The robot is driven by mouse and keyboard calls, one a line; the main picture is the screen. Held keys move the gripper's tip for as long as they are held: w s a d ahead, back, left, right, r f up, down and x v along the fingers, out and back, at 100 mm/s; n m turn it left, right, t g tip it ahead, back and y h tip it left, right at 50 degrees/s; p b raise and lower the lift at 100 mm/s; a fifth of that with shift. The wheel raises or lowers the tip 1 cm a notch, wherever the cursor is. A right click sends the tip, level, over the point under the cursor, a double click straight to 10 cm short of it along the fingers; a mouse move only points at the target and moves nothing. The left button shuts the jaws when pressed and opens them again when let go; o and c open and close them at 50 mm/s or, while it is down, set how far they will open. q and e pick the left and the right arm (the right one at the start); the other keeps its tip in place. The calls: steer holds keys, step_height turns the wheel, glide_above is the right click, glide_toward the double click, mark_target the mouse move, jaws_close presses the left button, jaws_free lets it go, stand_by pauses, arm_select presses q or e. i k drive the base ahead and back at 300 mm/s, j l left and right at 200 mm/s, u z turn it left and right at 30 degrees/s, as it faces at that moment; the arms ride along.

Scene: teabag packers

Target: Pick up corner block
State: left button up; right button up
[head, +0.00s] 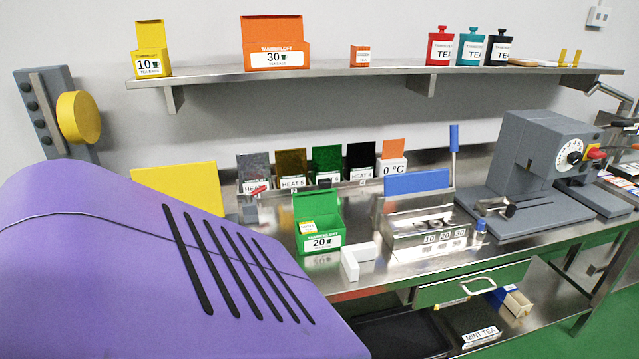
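The corner block (351,268) is a white L-shaped piece. It lies on the steel worktop near the front edge, in the middle of the head view. It sits just in front and to the right of the green open tea box (318,240) marked 20, and to the left of the metal holder (428,238) marked 10, 20, 30. Neither of my grippers shows in the head view, so nothing is seen touching the block.
A large purple slotted surface fills the lower left and hides that end of the worktop (345,287). A grey machine with a dial (540,150) stands at the right. Heat-labelled holders line the back. A shelf (380,72) with boxes and tins hangs above.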

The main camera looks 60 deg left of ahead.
mark_target(350, 254)
steer(key=u, duration=1.8)
steer(key=l+u, duration=0.15)
steer(key=l, duration=0.55)
steer(key=i, duration=0.05)
